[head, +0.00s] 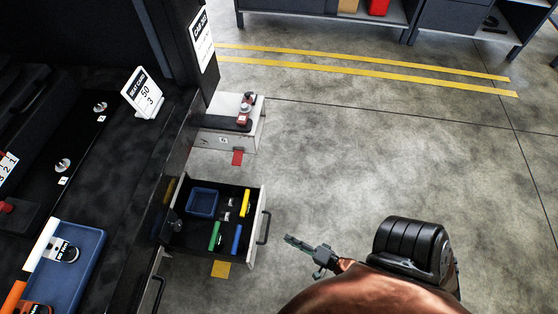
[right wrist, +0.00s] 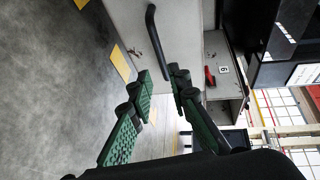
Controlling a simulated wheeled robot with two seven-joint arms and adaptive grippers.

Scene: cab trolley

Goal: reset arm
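My right gripper (head: 291,241) is in the middle of the head view, to the right of the open drawer (head: 242,263) and apart from its handle (head: 264,228). In the right wrist view, the green-padded fingers (right wrist: 160,82) stand apart with nothing between them. The black drawer handle (right wrist: 156,38) shows beyond the fingertips there. My left gripper is not in view.
The drawer holds a blue bin (head: 203,202), green (head: 215,236), blue (head: 237,239) and yellow (head: 245,203) items. A dark worktop (head: 110,175) is at left.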

